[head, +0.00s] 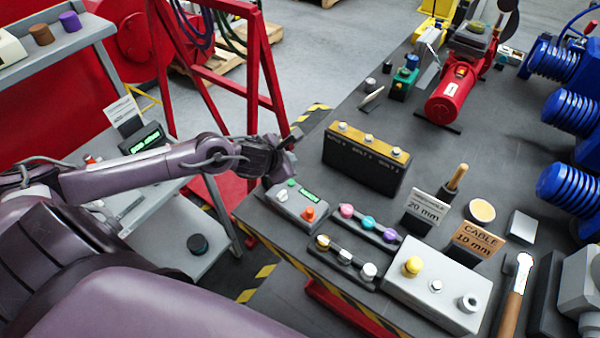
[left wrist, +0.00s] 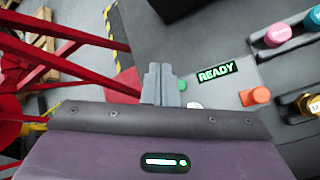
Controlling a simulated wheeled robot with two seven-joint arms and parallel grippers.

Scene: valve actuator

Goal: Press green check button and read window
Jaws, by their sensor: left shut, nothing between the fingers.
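A grey control box (head: 290,209) sits at the near left edge of the dark table. On its top are a small green button (head: 291,183), a lit display window (head: 309,195), a white knob (head: 282,197) and an orange button (head: 309,213). In the left wrist view the window (left wrist: 216,72) reads READY in green. My left gripper (head: 279,172) is shut and empty, at the box's far left end. In the left wrist view its fingers (left wrist: 160,75) are just left of the green button (left wrist: 182,85), partly hiding it; I cannot tell whether they touch it.
A black block with a yellow top (head: 366,159) stands behind the box. Racks of coloured knobs (head: 368,223) and a white box with a yellow button (head: 436,290) stand to the right. A red frame (head: 228,100) rises behind my left arm. Another green display (head: 146,140) is on the left bench.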

